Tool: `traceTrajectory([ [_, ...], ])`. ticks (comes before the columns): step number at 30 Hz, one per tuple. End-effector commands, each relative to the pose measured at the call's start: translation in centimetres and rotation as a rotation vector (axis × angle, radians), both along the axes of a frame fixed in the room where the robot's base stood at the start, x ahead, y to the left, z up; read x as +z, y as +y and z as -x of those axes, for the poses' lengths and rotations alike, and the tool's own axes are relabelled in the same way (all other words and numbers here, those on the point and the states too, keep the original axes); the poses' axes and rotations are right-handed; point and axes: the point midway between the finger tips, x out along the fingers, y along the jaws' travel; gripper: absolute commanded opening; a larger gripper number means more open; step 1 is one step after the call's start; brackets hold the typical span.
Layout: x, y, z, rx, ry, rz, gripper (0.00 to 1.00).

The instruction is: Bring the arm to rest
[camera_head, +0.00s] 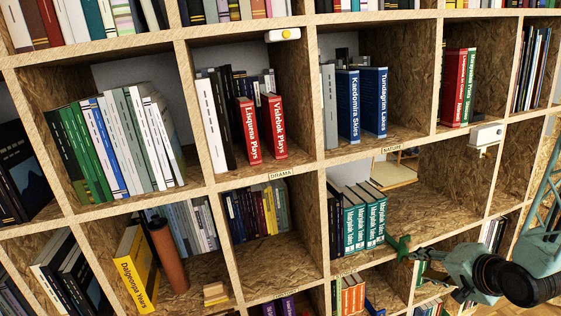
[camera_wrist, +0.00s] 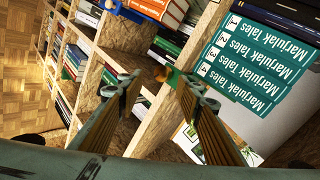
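My gripper (camera_head: 424,254) is at the lower right in the head view, in front of the shelf edge below the teal Marjulak Tales books (camera_head: 365,222). In the wrist view my gripper (camera_wrist: 160,80) shows two ribbed fingers spread apart, with nothing held between them. A small green thing (camera_head: 401,245) shows at the shelf edge by the fingertips. It also shows in the wrist view (camera_wrist: 174,77), with an orange part beside it, just beyond the fingertips. I cannot tell whether the fingers touch it.
The OSB bookwall (camera_head: 310,225) fills most of the view, its compartments holding books. The Marjulak Tales (camera_wrist: 245,60) stand close to my fingers. A brown cylinder (camera_head: 168,256) leans in a lower left compartment. The compartment right of the teal books is largely bare.

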Motion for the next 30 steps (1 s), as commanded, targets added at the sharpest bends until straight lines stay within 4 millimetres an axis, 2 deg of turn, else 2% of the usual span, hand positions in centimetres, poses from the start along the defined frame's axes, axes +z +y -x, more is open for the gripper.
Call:
traceTrajectory([
  [14,4.1,0.5,1.1,0.043,0.078,0.231,0.33],
  [30,9.2,1.9,4.5,0.092,0.178,0.44,0.33],
])
